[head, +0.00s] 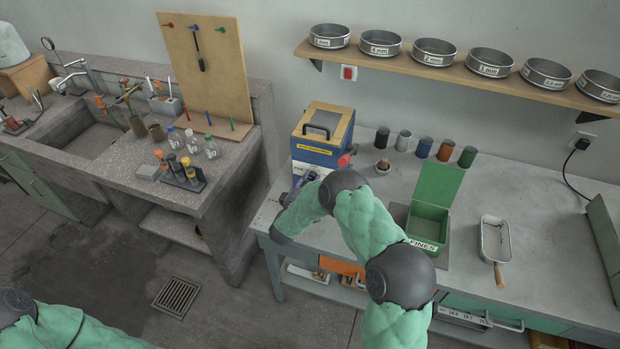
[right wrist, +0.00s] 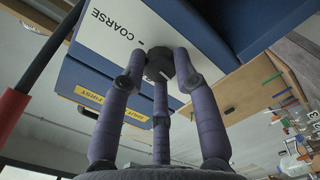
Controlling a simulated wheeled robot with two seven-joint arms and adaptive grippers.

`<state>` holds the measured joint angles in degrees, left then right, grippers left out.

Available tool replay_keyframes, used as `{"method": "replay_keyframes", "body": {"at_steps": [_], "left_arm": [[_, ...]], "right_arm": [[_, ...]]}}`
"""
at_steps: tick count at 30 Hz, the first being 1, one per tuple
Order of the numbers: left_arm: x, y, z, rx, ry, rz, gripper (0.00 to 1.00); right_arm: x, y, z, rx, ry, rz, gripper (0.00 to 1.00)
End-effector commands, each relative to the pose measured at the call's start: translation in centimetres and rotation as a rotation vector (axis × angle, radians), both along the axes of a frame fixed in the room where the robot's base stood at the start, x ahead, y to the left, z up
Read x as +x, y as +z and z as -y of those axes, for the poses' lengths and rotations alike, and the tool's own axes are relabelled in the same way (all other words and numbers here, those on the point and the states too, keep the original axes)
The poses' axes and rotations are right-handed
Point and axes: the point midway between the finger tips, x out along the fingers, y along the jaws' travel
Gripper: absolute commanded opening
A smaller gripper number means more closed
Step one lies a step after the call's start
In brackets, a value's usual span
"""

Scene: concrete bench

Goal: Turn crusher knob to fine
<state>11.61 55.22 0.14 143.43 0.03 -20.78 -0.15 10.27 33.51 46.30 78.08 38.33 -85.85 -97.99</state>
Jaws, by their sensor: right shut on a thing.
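The crusher (head: 320,154) is a blue and white box with a tan-framed lid and a black handle, standing at the left end of the bench. In the right wrist view its white panel (right wrist: 110,40) carries the word COARSE beside a dark faceted knob (right wrist: 158,66). My right gripper (right wrist: 162,72) is shut on the knob, its purple fingers around it. In the head view the right gripper (head: 303,180) is at the crusher's front, and the knob is hidden. I cannot read the knob's setting. My left arm shows at the lower left; its gripper is out of view.
A red-ended lever (head: 345,160) sticks out at the crusher's right. On the bench are several small jars (head: 424,147), a green FINES box (head: 428,224) and a metal scoop (head: 494,240). Sieves (head: 435,52) line the shelf above. A sink counter stands left.

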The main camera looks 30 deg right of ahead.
Motion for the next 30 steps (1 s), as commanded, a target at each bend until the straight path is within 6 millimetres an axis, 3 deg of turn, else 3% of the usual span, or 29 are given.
{"method": "replay_keyframes", "body": {"at_steps": [12,27,28,30], "left_arm": [[0.00,0.85,0.00,0.000,0.000,0.000,0.40],[-0.01,0.89,0.00,0.000,0.000,0.000,0.40],[0.00,0.89,0.00,0.000,0.000,0.000,0.40],[0.00,0.89,0.00,0.000,0.000,0.000,0.40]], "right_arm": [[0.01,-0.06,-0.04,-0.110,0.001,-0.130,0.00],[0.00,-0.14,-0.04,-0.122,0.001,-0.145,0.00],[-0.01,-0.14,-0.05,-0.122,0.001,-0.145,0.33],[-0.01,-0.14,-0.05,-0.121,0.001,-0.144,0.53]]}}
